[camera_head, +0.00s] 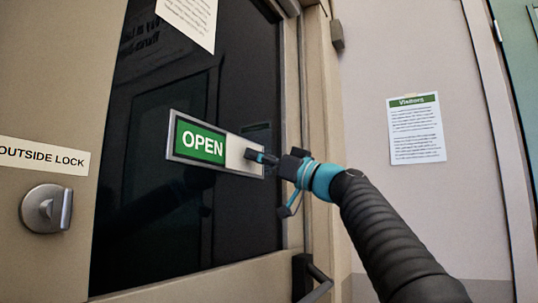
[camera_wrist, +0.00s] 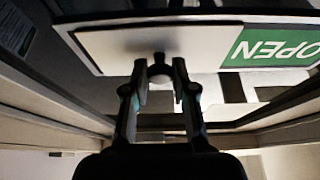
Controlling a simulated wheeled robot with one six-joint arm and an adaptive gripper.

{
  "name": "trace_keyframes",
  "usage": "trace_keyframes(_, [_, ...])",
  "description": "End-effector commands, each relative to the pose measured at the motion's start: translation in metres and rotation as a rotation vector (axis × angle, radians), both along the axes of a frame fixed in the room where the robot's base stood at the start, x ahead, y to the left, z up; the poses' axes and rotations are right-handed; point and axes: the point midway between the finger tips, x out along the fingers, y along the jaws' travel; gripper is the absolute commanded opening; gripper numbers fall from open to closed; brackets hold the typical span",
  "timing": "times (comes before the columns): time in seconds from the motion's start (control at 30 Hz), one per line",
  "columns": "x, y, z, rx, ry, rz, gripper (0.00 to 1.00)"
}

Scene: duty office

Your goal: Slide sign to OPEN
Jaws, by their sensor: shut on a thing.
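The sliding sign (camera_head: 184,158) is mounted on the door's dark glass in the head view. Its left part shows a green panel with the word OPEN (camera_head: 200,142). Its right part is a plain pale cover (camera_head: 238,163). My gripper (camera_head: 250,155) is at the right part of the sign, in front of the pale cover. In the wrist view the sign (camera_wrist: 270,46) appears upside down, with the green panel at right. There my gripper (camera_wrist: 160,70) has its fingertips around a small round knob (camera_wrist: 160,72) on the pale cover (camera_wrist: 160,42).
An OUTSIDE LOCK label (camera_head: 42,156) and a metal thumb-turn lock (camera_head: 46,209) are on the door at left. A paper (camera_head: 190,20) hangs above the sign. A Visitors notice (camera_head: 416,130) is on the right wall. A dark door handle (camera_head: 308,278) is below my arm.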

Motion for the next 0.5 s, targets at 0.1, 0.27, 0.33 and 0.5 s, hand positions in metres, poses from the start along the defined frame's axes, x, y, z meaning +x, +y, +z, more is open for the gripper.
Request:
trace_keyframes(0.1, [0.0052, 0.0057, 0.0016, 0.002, 0.001, 0.016, 0.0])
trace_keyframes(0.27, [0.0079, 0.0047, 0.0014, 0.002, 0.0, 0.018, 0.0])
trace_keyframes(0.33, [0.0087, 0.0031, 0.0014, 0.002, 0.0, 0.015, 0.0])
trace_keyframes(0.5, [0.0103, -0.0002, 0.0017, 0.004, 0.001, 0.007, 0.0])
